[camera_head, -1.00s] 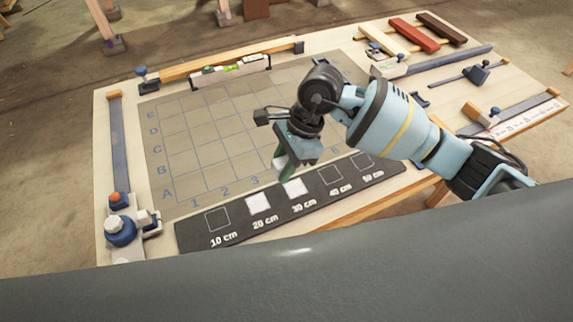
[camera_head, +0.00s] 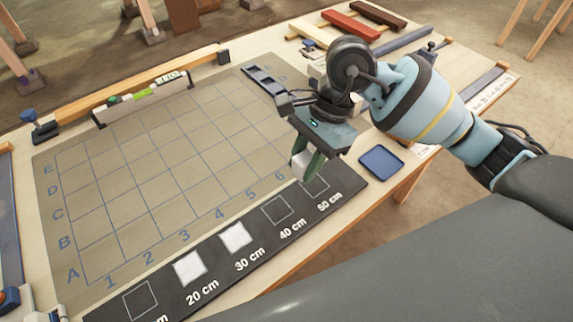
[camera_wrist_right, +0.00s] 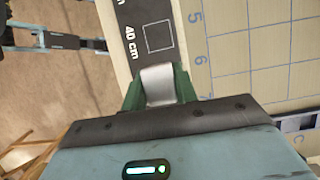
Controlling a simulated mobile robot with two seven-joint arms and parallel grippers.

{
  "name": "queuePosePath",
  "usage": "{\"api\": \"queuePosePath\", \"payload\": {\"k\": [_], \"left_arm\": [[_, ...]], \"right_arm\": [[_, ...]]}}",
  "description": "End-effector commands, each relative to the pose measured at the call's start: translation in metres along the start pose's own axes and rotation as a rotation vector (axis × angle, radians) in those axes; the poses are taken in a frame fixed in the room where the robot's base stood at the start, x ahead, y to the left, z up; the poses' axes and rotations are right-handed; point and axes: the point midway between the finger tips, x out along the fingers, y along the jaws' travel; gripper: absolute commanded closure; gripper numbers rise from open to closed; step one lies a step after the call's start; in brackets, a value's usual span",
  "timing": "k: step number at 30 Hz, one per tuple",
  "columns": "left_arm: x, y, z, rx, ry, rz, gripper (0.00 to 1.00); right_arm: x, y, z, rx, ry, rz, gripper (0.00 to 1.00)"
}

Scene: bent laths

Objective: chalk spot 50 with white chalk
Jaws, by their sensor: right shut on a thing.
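My right gripper (camera_head: 308,166) is shut on a white piece of chalk (camera_head: 300,163) and holds it over the black strip, close to the 50 cm square. In the right wrist view the chalk (camera_wrist_right: 157,84) sits between the green fingers (camera_wrist_right: 160,90). The 50 cm spot (camera_head: 316,186) is an outlined square, partly hidden by the gripper; no white fill shows on its visible part. The 40 cm square (camera_head: 278,209) is also an empty outline. The 20 cm (camera_head: 189,269) and 30 cm (camera_head: 236,237) squares are filled white. My left gripper is not in view.
The black strip (camera_head: 262,250) lies along the bench's front edge, beside a gridded mat (camera_head: 150,165). A blue tray (camera_head: 381,161) lies right of the strip. A level (camera_head: 143,97) stands at the back. Coloured laths (camera_head: 350,25) lie at the back right.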

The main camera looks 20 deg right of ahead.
Motion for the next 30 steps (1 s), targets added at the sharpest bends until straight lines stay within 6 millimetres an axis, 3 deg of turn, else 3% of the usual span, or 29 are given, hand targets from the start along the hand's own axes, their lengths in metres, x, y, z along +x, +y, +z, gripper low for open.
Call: {"api": "queuePosePath", "payload": {"k": [11,30], "left_arm": [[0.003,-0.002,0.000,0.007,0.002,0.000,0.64],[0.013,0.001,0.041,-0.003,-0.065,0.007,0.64]], "right_arm": [[-0.001,0.001,-0.003,-0.005,0.003,-0.003,0.96],[0.053,-0.004,-0.016,-0.017,0.001,0.004,0.96]]}}
